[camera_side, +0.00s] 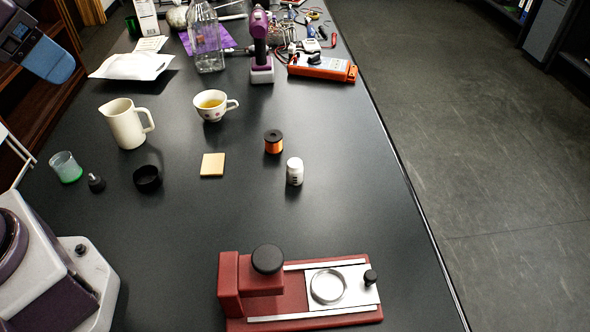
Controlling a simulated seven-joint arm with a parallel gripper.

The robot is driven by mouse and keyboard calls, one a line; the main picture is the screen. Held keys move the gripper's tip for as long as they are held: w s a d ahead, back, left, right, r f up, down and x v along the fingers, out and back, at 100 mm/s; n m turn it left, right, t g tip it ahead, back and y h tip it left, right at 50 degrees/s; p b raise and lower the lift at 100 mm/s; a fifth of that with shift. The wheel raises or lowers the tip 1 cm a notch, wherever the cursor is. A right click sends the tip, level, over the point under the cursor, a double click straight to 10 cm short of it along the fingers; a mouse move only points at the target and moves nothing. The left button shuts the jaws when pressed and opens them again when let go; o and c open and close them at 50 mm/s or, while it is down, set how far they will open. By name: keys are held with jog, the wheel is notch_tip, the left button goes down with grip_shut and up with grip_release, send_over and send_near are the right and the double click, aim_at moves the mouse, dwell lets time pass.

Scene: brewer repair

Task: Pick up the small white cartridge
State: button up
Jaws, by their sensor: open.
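The small white cartridge (294,172) stands upright on the black table (200,240), right of the middle. It has a rounded white top and small dark marks low on its side. Nothing touches it. An orange spool (273,142) with a dark top stands just behind it and to the left. No gripper fingers can be made out in this view. A grey and blue part at the upper left edge is cut off by the frame, and I cannot tell what it is.
A red fixture (290,305) with a metal ring stands in front, and a white and purple machine (50,270) at lower left. A tan square (212,165), black ring (148,178), cup (211,106) and pitcher (125,124) lie left. Tools crowd the back. The table's right edge is near the cartridge.

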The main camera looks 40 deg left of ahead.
jog(key=w+d+f+m+g+y, duration=0.2)
jog(key=w+d+f+m+y, duration=0.15)
jog(key=w+m, duration=0.35)
jog(key=w+d+f+m+g+y, duration=0.2)
jog(key=w+d+f+m, duration=0.3)
jog(key=w, duration=0.5)
jog(key=m+t+y, duration=0.5)
jog(key=m+t, duration=0.2)
jog(key=m, duration=0.8)
send_near(296, 166)
jog(key=x, duration=0.6)
jog(key=shift+s+a+r, duration=0.1)
jog(key=shift+a+r, duration=0.05)
jog(key=shift+a, duration=0.1)
jog(key=x, duration=0.5)
jog(key=shift+d, duration=0.15)
jog(key=shift+n, duration=0.3)
jog(key=c, duration=1)
